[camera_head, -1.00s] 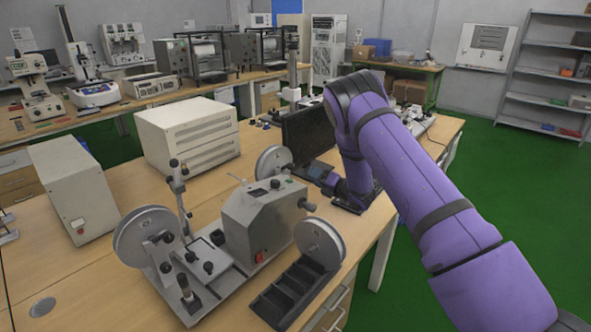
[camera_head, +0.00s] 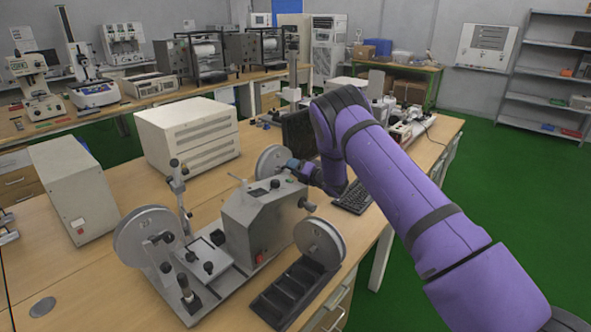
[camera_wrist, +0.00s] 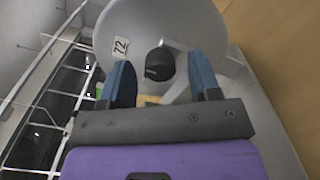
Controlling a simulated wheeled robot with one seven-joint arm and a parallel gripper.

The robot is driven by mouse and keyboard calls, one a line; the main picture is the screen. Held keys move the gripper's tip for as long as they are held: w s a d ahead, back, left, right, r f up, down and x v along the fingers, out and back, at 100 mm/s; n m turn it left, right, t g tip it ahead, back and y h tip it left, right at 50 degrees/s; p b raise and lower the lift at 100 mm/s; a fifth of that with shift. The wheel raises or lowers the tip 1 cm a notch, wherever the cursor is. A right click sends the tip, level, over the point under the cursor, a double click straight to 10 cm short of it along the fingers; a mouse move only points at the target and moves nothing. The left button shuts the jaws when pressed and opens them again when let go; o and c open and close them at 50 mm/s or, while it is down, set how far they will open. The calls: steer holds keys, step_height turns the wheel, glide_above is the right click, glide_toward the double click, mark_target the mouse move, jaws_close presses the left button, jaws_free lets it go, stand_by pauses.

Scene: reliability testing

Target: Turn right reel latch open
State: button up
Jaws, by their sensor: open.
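The reel machine (camera_head: 252,225) stands on the wooden table. A grey reel (camera_head: 270,158) is at its back right end, and another grey reel (camera_head: 140,235) is at its left end. In the wrist view, a grey reel disc (camera_wrist: 200,25) with a "72" label fills the top. A black latch knob (camera_wrist: 159,64) sits near the disc's middle, in line with the gap between my fingers. My gripper (camera_wrist: 164,78) is open and empty, its blue fingertips either side of the knob, with no clear contact. In the head view my gripper (camera_head: 293,166) is beside the back reel, partly hidden.
A third reel (camera_head: 320,241) and a black slotted tray (camera_head: 294,292) are at the machine's front right. A monitor (camera_head: 298,135) and keyboard (camera_head: 353,198) are behind and right of my gripper. A white box (camera_head: 187,140) stands behind the machine.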

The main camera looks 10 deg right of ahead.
steer(key=c, duration=0.9)
steer(key=shift+m, duration=0.4)
steer(key=shift+d+f+m, duration=0.1)
steer(key=shift+m, duration=8.5)
steer(key=o, duration=0.9)
